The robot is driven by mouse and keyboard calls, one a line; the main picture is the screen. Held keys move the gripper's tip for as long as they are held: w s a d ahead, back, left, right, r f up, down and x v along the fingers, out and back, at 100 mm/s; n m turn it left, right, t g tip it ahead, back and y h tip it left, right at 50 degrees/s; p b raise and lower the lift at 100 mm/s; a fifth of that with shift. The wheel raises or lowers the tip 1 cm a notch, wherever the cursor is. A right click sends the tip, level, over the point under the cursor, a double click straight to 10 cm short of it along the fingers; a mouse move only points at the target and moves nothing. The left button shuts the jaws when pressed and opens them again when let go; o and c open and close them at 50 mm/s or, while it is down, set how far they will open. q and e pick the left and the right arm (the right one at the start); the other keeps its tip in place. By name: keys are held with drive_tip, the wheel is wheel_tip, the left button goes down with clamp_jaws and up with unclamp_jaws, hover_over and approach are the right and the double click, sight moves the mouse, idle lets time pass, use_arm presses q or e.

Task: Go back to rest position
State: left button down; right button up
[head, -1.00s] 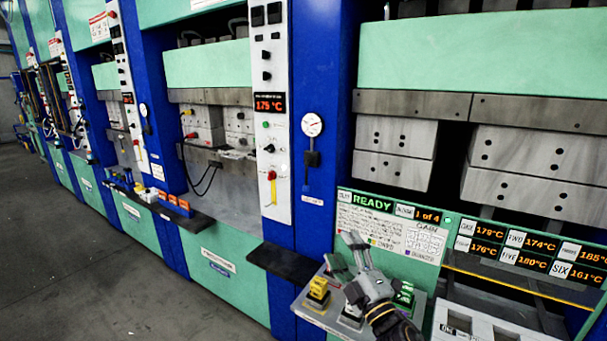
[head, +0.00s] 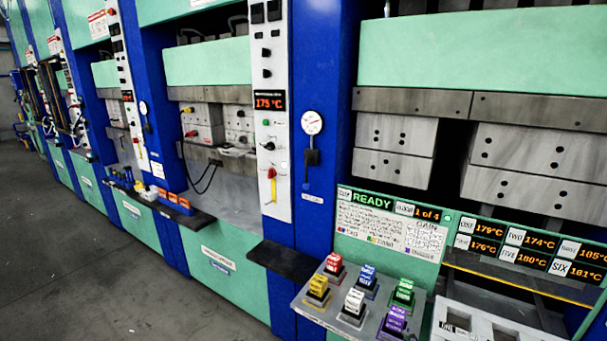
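Neither of my grippers shows in the head view now. The button panel (head: 308,306) at the lower middle is uncovered. It carries several coloured blocks: red (head: 334,263), blue (head: 368,275), green (head: 403,291), yellow (head: 318,287), white (head: 354,302) and purple (head: 395,320). Behind it stands a green display board (head: 345,243) with a screen that reads READY (head: 372,201) and 1 of 4.
Presses with green panels and blue columns (head: 311,60) line the view. A dark shelf (head: 283,262) juts out left of the button panel. A white slotted tray (head: 480,325) is at the lower right. Grey floor (head: 80,270) at the left is clear.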

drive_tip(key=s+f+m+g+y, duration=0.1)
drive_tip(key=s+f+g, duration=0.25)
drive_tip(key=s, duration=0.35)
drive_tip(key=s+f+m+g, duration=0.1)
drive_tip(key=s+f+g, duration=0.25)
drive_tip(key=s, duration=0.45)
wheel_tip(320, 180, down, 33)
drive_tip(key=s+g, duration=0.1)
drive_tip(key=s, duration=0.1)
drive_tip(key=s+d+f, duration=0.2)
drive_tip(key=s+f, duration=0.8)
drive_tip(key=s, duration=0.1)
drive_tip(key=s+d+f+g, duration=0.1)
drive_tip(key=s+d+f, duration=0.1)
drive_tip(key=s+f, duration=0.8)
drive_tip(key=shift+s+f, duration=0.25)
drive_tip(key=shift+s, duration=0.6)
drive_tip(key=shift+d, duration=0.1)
